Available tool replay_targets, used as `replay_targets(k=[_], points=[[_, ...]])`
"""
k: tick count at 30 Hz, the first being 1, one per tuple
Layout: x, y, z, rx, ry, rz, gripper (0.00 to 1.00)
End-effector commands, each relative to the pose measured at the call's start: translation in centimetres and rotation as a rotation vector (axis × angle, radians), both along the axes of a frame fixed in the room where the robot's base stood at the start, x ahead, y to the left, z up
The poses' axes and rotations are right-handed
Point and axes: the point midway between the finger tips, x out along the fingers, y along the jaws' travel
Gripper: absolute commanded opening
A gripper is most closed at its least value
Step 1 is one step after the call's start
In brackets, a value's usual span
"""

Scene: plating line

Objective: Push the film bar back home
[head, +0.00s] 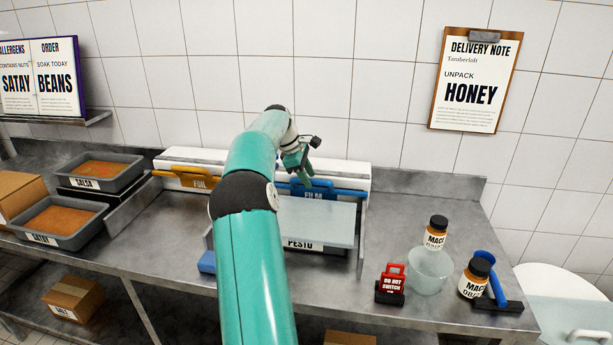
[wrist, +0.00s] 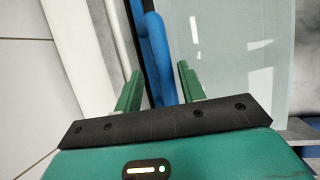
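The film bar (head: 313,192) is a blue bar marked FILM on the front of a white dispenser at the back of the counter, right of centre. Its blue handle (wrist: 155,45) also shows in the wrist view. My gripper (head: 304,172) is at the film bar, with its green fingers pointing down. In the wrist view, my gripper (wrist: 158,82) has its fingers apart, one on each side of the blue handle, with small gaps visible. Part of the bar's left side is hidden behind my arm.
An orange foil bar (head: 188,179) is on the left dispenser. A pale translucent lid (head: 318,217) covers the pesto tray just in front of the film bar. A red switch tag (head: 391,283), glass bowl (head: 430,272) and jars stand at right. Trays (head: 62,236) stand left.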

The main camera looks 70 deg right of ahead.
Motion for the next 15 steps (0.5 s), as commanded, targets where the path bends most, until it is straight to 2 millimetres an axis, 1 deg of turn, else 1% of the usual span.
replay_targets(k=[8,11,15], points=[[0.3,0.1,0.3,0.002,0.000,-0.001,0.40],[0.6,0.3,1.2,0.001,0.000,0.000,0.40],[1.5,0.9,3.5,-0.002,-0.001,0.001,0.40]])
